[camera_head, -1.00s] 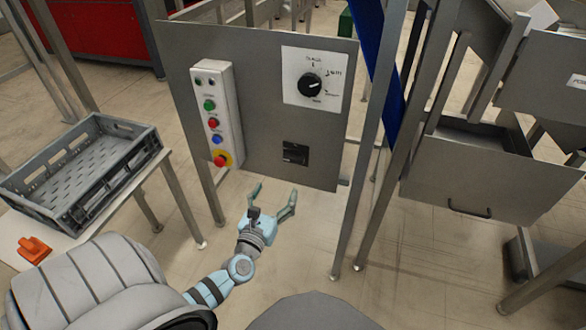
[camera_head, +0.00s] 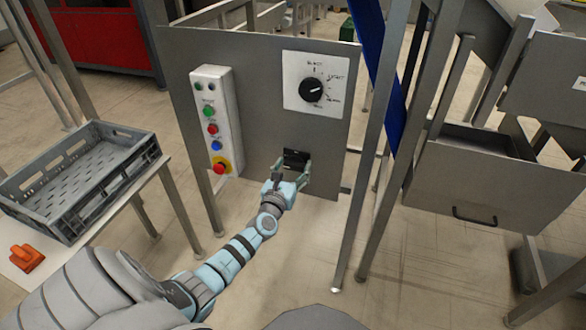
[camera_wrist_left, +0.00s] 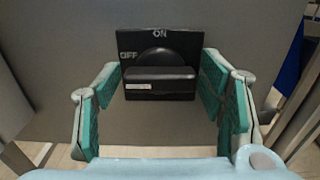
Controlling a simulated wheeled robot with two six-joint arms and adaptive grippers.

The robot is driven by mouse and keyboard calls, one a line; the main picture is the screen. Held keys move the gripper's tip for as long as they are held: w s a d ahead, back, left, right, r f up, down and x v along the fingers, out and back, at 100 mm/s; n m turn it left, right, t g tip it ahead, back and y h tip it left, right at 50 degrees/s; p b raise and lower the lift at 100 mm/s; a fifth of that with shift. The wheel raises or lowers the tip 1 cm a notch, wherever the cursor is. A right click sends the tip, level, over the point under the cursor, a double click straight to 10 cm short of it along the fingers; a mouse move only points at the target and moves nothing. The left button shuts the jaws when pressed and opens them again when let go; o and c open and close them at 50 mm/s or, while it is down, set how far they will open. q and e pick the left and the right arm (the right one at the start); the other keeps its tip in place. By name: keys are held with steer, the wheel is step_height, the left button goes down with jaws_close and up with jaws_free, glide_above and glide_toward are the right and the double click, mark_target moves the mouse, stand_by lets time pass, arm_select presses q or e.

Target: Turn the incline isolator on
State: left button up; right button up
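The incline isolator (camera_head: 294,156) is a black switch low on the grey panel. In the left wrist view the isolator (camera_wrist_left: 158,50) has ON marked at its top and OFF at its left. Its knob bar (camera_wrist_left: 160,74) lies horizontal, in line with the OFF side. My left gripper (camera_head: 291,172) is open in front of the isolator. Its teal-padded fingers stand left and right of the switch with a gap on each side, and nothing is held. My right gripper is not in view.
The panel (camera_head: 262,110) also carries a black rotary selector (camera_head: 311,90) and a white button box (camera_head: 215,120) with a red stop button (camera_head: 220,168). A grey crate (camera_head: 90,170) and an orange object (camera_head: 26,257) are at left. A metal post (camera_head: 370,190) stands right of the panel.

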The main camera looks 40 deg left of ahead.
arm_select(q)
steer(key=c, duration=0.7)
steer(key=shift+o, duration=0.2)
steer(key=shift+m, duration=0.4)
steer(key=m, duration=0.2)
steer(key=shift+d+m, duration=0.1)
steer(key=shift+m, duration=0.2)
steer(key=m+p, duration=0.1)
steer(key=m, duration=0.2)
steer(key=shift+f+m, duration=0.1)
steer(key=shift+m, duration=0.3)
steer(key=m+p, duration=0.1)
steer(key=m, duration=0.5)
steer(key=shift+d+f, duration=0.1)
steer(key=shift+d, duration=0.05)
steer(key=shift+f+m+p, duration=0.15)
steer(key=shift+m+p, duration=0.3)
steer(key=shift+m, duration=1.95)
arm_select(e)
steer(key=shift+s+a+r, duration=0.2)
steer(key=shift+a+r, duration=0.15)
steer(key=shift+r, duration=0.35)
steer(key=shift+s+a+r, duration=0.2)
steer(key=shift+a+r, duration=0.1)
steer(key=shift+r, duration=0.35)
